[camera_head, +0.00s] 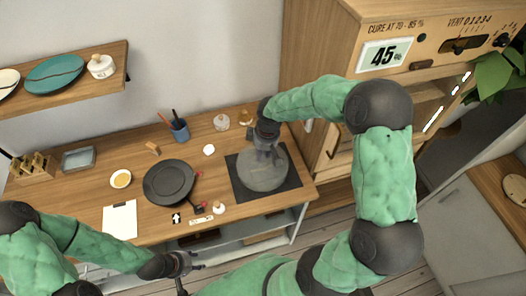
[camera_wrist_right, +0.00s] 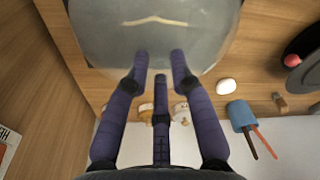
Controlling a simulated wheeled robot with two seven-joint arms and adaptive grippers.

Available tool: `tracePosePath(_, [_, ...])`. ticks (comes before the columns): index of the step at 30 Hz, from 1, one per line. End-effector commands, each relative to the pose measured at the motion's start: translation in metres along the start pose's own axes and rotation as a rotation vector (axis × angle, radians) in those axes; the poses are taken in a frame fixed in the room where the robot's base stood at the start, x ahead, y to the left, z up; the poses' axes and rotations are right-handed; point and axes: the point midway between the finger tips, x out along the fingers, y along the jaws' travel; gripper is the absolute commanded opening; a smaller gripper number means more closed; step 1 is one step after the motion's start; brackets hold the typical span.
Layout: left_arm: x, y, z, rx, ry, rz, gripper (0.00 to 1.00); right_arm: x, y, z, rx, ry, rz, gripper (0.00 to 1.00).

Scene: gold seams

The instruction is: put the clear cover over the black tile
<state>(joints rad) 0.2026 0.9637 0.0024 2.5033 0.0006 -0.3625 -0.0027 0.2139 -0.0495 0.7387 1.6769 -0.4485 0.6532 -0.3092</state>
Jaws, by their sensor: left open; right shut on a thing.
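The clear cover (camera_head: 262,176) is a greyish see-through dome over the middle of the square black tile (camera_head: 290,187), whose corners show around it in the head view. My right gripper (camera_head: 266,152) is shut on the top of the cover. In the right wrist view the cover (camera_wrist_right: 110,45) fills the upper middle beyond the fingers (camera_wrist_right: 160,62), and a pale gold line shows through it. I cannot tell whether the cover's rim touches the tile. My left gripper (camera_head: 190,264) is open and empty, low in front of the table's front edge.
A black plate (camera_head: 168,183) lies left of the tile. A blue cup of brushes (camera_head: 179,131), a small yellow bowl (camera_head: 120,179), white paper (camera_head: 120,220) and small jars (camera_head: 221,122) stand around the wooden table. A wooden cabinet (camera_head: 330,60) rises close behind on the right.

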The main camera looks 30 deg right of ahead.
Motion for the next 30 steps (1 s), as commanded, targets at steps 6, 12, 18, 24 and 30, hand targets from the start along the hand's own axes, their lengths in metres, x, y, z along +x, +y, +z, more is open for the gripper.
tracePosePath(6, [0.0,0.0,0.0,0.0,0.0,0.0,0.45,0.0,0.0,0.0,0.0,0.001,0.001,0.0])
tracePosePath(12, [0.002,-0.001,0.0,0.0,0.0,0.0,0.45,0.003,0.0,0.0,0.0,0.001,0.001,0.0])
tracePosePath(18, [0.004,-0.002,0.0,0.0,0.0,0.0,0.45,0.006,0.0,0.001,0.0,0.001,0.0,0.0])
tracePosePath(24, [0.007,-0.002,0.0,0.0,0.0,0.0,0.45,0.01,0.0,0.001,0.0,0.0,0.0,0.0])
tracePosePath(30, [0.009,-0.003,0.0,0.0,0.0,0.0,0.45,0.013,0.0,0.001,0.0,0.0,0.0,0.0])
